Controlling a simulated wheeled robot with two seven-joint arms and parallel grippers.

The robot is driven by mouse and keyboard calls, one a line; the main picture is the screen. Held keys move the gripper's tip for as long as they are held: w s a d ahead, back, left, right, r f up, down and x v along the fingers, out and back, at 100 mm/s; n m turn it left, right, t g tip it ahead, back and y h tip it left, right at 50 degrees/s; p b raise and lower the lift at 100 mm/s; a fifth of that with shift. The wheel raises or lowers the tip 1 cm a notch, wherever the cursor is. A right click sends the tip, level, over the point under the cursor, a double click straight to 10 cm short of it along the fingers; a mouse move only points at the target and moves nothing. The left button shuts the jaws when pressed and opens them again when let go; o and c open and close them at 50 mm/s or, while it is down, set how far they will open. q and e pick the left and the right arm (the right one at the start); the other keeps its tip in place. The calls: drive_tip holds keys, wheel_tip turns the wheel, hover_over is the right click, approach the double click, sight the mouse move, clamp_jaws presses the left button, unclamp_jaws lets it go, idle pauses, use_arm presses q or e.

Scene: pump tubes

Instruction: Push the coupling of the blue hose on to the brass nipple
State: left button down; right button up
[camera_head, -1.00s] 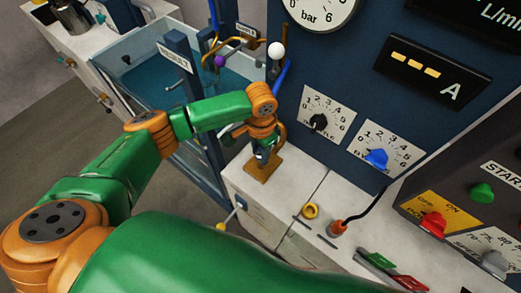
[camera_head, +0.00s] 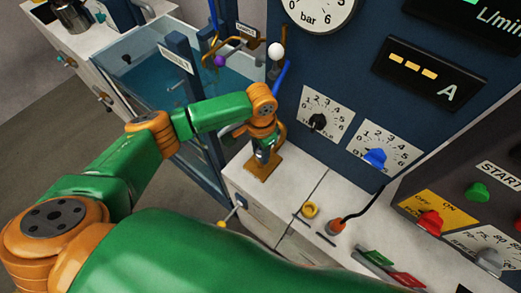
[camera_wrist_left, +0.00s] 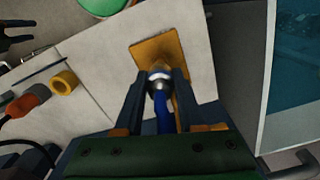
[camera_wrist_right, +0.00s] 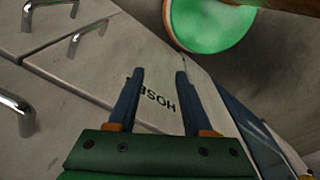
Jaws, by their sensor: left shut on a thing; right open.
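My left gripper (camera_head: 263,150) is above the brass-coloured plate (camera_head: 262,167) on the white worktop, pointing down. In the left wrist view its fingers (camera_wrist_left: 160,80) are shut around the silver coupling (camera_wrist_left: 158,77) of the blue hose (camera_wrist_left: 163,118). The coupling's end is over the plate (camera_wrist_left: 156,50); I cannot make out the brass nipple, nor tell whether the coupling touches it. The blue hose also shows behind the arm in the head view (camera_head: 283,76). My right gripper (camera_wrist_right: 155,75) is open and empty, over a white cabinet front marked HOSE.
A yellow ring (camera_head: 310,210) and an orange plug (camera_head: 336,226) with a black cable sit right of the plate. The blue panel with dials (camera_head: 318,122) rises behind. A glass-sided water tank (camera_head: 135,75) stands to the left. Drawer handles (camera_wrist_right: 90,35) show in the right wrist view.

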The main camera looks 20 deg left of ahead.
sight(260, 159)
use_arm(q)
drive_tip(key=shift+p, duration=0.45)
drive_tip(key=shift+f+b, duration=0.95)
drive_tip(key=shift+f, duration=0.8)
drive_tip(key=shift+c, duration=2.2)
unclamp_jaws()
wheel_tip(260, 159, up, 7)
drive_tip(key=shift+r, duration=0.1)
